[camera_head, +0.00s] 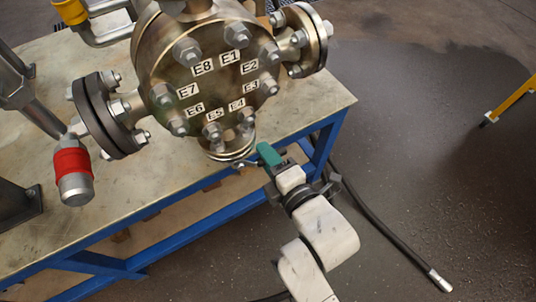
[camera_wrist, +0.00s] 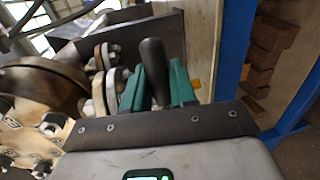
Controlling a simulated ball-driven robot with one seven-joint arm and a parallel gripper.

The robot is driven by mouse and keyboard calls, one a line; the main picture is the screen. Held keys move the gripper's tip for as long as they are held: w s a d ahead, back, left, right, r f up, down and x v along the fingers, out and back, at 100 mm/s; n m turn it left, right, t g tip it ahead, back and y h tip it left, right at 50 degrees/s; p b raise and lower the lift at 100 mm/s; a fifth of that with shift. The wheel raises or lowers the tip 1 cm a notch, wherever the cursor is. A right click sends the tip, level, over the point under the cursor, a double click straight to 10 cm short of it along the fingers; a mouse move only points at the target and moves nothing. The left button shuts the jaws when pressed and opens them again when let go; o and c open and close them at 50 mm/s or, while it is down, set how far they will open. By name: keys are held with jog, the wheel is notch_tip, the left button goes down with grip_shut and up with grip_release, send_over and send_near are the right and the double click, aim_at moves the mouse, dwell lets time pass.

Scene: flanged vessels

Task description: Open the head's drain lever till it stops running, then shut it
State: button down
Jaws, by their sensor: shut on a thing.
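The round metal head (camera_head: 200,65), with bolts labelled E1 to E8, stands at the bench edge. A short flanged outlet (camera_head: 230,148) is at its bottom. My gripper (camera_head: 266,155), with teal fingers, is beside this outlet. In the wrist view my gripper (camera_wrist: 158,88) is shut on the dark, rounded drain lever (camera_wrist: 152,60), which stands up between the fingers. The lever is hidden behind my fingers in the head view. No running liquid can be made out in either view.
The blue-framed bench (camera_head: 312,112) lies under the head. A black hose (camera_head: 375,222) with a metal end lies on the floor at right. A large dark patch (camera_head: 420,130) covers the floor there. A red-and-grey fitting (camera_head: 73,172) hangs at left. A yellow frame (camera_head: 512,98) stands far right.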

jog(key=c, duration=1.1)
grip_release()
jog(key=shift+o, duration=0.2)
jog(key=shift+s, duration=0.1)
jog(key=p+v, duration=0.1)
jog(key=v, duration=0.9)
jog(key=shift+s+d+p, duration=0.2)
jog(key=shift+s+p, duration=0.1)
